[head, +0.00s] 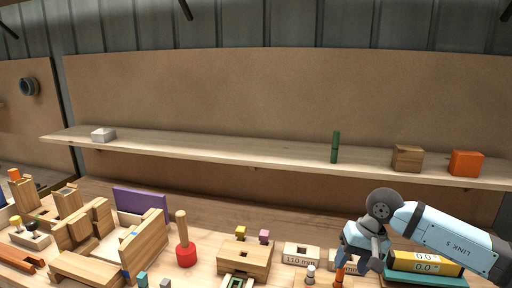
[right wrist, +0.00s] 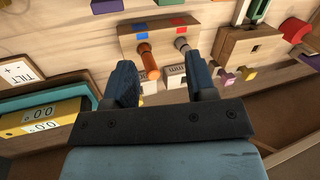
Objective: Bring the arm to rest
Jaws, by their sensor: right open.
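My right gripper (head: 360,262) is over the right part of the workbench, pointing down, in the head view. In the right wrist view its two dark fingers (right wrist: 161,78) stand apart with nothing held between them. Past the fingertips is a wooden block (right wrist: 130,40) with red and blue patches, an orange-brown peg (right wrist: 148,60) and a grey peg (right wrist: 186,50). I cannot tell how far the fingertips are above the bench. My left gripper is in neither view.
A yellow instrument (head: 440,266) with 0.0 readouts lies beneath my right forearm. A wooden block with a slot (head: 245,259), a red-headed mallet (head: 186,255) and wooden fixtures (head: 147,240) crowd the bench. A shelf (head: 250,153) behind carries several small blocks.

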